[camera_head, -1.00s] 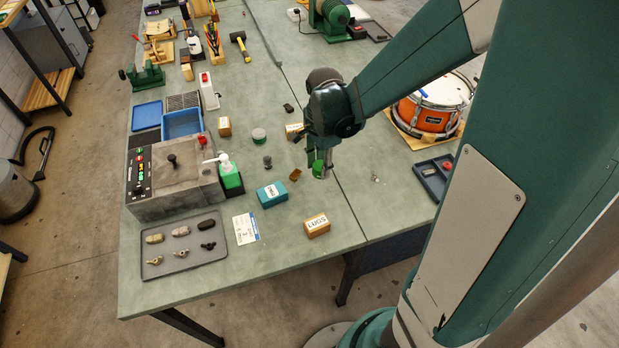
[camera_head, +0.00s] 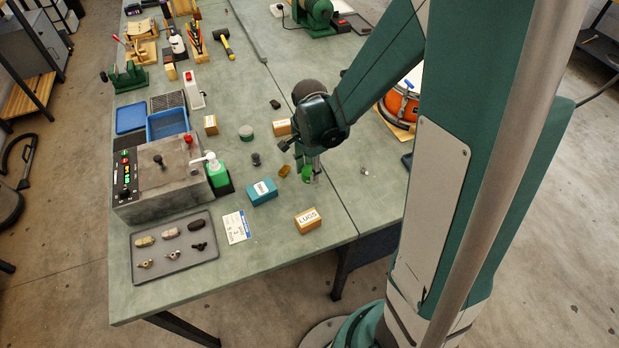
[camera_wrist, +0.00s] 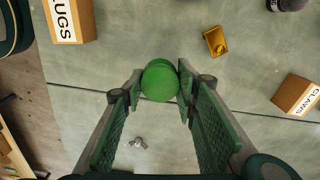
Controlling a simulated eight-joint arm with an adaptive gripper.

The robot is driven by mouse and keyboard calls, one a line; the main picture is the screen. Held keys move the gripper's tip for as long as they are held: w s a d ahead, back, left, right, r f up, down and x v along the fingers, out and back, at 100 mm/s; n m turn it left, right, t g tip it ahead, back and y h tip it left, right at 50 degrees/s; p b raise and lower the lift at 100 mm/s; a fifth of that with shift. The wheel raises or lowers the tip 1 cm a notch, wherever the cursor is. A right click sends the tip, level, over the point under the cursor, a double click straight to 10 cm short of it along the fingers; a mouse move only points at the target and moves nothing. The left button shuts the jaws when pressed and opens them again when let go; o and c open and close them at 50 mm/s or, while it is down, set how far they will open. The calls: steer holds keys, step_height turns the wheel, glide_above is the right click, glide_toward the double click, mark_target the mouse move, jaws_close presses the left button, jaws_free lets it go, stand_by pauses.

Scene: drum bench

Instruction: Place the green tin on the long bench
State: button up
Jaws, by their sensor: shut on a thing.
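The green tin (camera_wrist: 160,80) is a round, bright green piece between my fingertips in the wrist view. My gripper (camera_wrist: 158,88) is shut on it. In the head view my gripper (camera_head: 312,178) points down low over the grey-green long bench (camera_head: 272,236), just left of a dark seam in the top. The green tin (camera_head: 306,173) shows there partly behind the fingers. I cannot tell whether its underside touches the bench.
A small gold block (camera_head: 283,171) lies close left of my gripper. A LUGS box (camera_head: 308,220) and a teal box (camera_head: 262,192) stand nearer the front. A CLAWS box (camera_wrist: 297,95) and a dark knob (camera_head: 256,159) are nearby.

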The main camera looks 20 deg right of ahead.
mark_target(309, 171)
steer(key=shift+f+b, duration=0.3)
steer(key=shift+f, duration=1.6)
steer(key=shift+f, duration=0.25)
steer(key=o, duration=0.9)
steer(key=shift+r, duration=0.1)
steer(key=shift+r, duration=0.2)
steer(key=shift+r+p, duration=0.85)
steer(key=shift+r, duration=5.05)
steer(key=shift+r, duration=0.1)
